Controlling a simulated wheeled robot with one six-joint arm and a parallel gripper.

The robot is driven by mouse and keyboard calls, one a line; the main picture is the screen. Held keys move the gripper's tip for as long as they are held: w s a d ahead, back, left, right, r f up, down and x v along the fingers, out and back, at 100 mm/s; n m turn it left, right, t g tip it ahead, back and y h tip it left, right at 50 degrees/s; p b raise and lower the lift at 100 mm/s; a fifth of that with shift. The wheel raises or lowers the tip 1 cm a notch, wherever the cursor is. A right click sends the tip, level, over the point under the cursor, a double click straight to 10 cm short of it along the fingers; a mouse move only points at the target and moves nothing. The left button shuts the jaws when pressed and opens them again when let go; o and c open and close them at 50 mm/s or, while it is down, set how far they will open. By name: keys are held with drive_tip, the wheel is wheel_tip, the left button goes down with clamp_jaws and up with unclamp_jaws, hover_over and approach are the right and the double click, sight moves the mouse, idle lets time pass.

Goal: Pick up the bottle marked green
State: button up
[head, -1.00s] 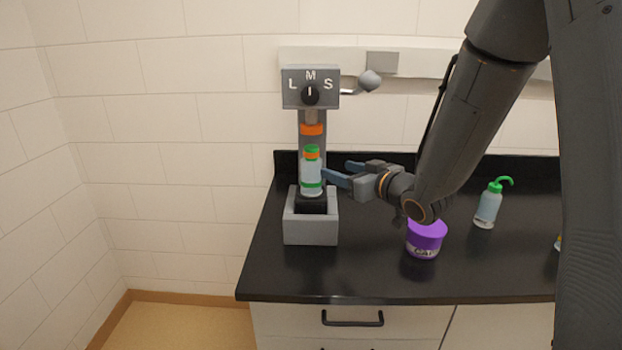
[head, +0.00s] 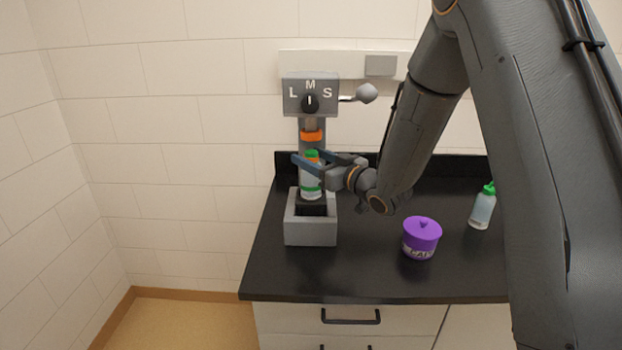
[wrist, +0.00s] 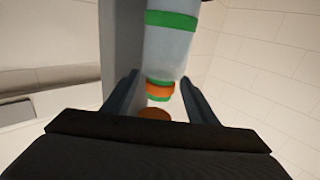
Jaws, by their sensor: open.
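The bottle marked green (head: 311,181) is pale with a green cap, an orange neck and a green band. It stands upright in the tap stand (head: 311,231), under the orange-ringed spout. My gripper (head: 309,160) is at the upper part of the bottle, its fingers spread on either side of it. In the wrist view the bottle (wrist: 168,48) reaches between the two open fingers (wrist: 160,95), its orange neck and green end between them. I cannot tell whether either finger touches it. Part of the bottle is hidden by a finger in the head view.
The tap head (head: 311,96) with a dial marked L, M, S and a grey-knobbed lever (head: 365,93) is above my gripper. A purple lidded jar (head: 421,239) and a green-topped wash bottle (head: 482,208) stand to the right. The black counter's (head: 365,280) front is clear.

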clamp_jaws()
idle(0.3)
drive_tip(key=shift+w, duration=0.1)
idle(0.4)
